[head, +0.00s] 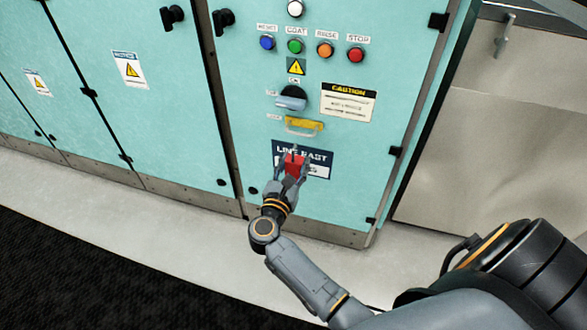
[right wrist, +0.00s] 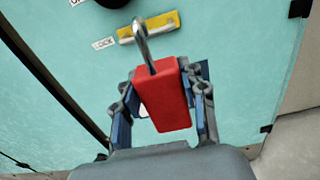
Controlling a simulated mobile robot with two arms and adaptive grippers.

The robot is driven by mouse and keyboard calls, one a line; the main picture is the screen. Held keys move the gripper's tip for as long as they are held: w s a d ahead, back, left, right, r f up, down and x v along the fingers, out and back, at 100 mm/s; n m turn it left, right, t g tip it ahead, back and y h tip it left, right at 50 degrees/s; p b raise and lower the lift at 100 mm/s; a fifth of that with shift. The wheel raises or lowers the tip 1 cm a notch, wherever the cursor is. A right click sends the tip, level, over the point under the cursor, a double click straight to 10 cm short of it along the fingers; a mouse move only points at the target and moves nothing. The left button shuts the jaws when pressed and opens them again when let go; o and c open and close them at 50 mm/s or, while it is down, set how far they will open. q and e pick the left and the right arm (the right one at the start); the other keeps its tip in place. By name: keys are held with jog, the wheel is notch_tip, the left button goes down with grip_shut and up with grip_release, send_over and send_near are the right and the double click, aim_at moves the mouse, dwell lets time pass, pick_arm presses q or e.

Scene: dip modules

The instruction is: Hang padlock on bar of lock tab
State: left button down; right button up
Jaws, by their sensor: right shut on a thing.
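A red padlock (head: 294,166) with a metal shackle is held in my right gripper (head: 292,172) in front of the cabinet door, below the lock tab. In the right wrist view the red padlock (right wrist: 165,97) sits between both fingers of my right gripper (right wrist: 165,105), shackle upward. The yellow lock tab (head: 304,125) is on the teal door with a pale bar along its lower side. In the right wrist view the lock tab (right wrist: 160,24) lies behind the shackle top; I cannot tell whether they touch. My left gripper is not in view.
Above the tab is a dark rotary switch (head: 291,98), with a caution sign (head: 348,102) to its right. A row of coloured buttons (head: 295,46) is higher up. A dark label plate (head: 318,158) is behind the padlock. The floor strip (head: 190,205) is clear.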

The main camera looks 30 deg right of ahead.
jog(key=shift+b+x, duration=0.3)
jog(key=shift+x, duration=3.8)
jog(key=shift+f+b, duration=0.7)
jog(key=shift+b, duration=0.1)
jog(key=o, duration=1.3)
jog(key=shift+o, duration=0.2)
jog(key=shift+s, duration=0.1)
